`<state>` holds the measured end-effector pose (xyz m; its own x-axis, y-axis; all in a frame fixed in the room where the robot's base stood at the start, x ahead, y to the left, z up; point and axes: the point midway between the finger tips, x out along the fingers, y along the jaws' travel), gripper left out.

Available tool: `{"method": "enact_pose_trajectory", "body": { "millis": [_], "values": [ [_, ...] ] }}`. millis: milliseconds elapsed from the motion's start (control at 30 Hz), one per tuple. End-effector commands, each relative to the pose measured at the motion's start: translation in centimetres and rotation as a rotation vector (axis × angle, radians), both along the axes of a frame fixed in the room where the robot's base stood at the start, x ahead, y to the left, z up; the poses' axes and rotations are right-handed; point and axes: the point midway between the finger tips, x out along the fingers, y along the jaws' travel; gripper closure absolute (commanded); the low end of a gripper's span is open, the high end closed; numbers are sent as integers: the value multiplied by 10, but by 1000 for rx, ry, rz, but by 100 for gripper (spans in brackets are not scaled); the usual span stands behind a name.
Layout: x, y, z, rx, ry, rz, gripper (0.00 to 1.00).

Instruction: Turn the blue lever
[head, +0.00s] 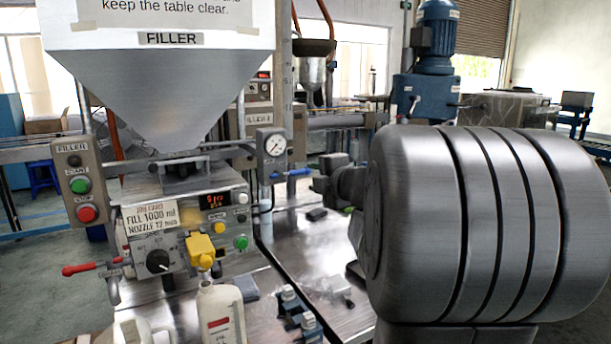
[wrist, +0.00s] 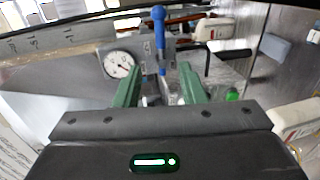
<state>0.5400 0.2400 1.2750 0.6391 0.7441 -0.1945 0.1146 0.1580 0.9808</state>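The blue lever (head: 292,173) sticks out sideways just below the round pressure gauge (head: 275,146), to the right of the filler unit. In the wrist view the blue lever (wrist: 160,40) stands upright in the picture, with its rounded end at the top. My gripper (wrist: 160,77) has two green fingers spread apart, with a gap between them. The lower part of the lever lines up with this gap, beyond the fingertips; I see no contact. In the head view I cannot make out my fingers clearly.
The steel filler hopper (head: 160,85) stands above a control box with a yellow nozzle (head: 201,248). A red lever (head: 85,268) sits at the left. White bottles (head: 220,312) stand in front. The gauge (wrist: 119,65) is close by the left finger in the wrist view.

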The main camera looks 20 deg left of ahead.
Motion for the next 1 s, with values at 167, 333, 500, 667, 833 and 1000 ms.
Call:
{"method": "enact_pose_trajectory", "body": {
  "millis": [167, 333, 500, 667, 833, 1000],
  "values": [
    [-13, -17, 4, -1, -1, -2, 63],
    [-18, -20, 5, -1, 1, 0, 63],
    [-18, -20, 5, -1, 1, 0, 63],
    [-16, -19, 4, -1, 1, 1, 63],
    [-7, -7, 1, 0, 2, 3, 63],
    [13, 16, -6, -1, 3, 3, 63]
  ]
}}
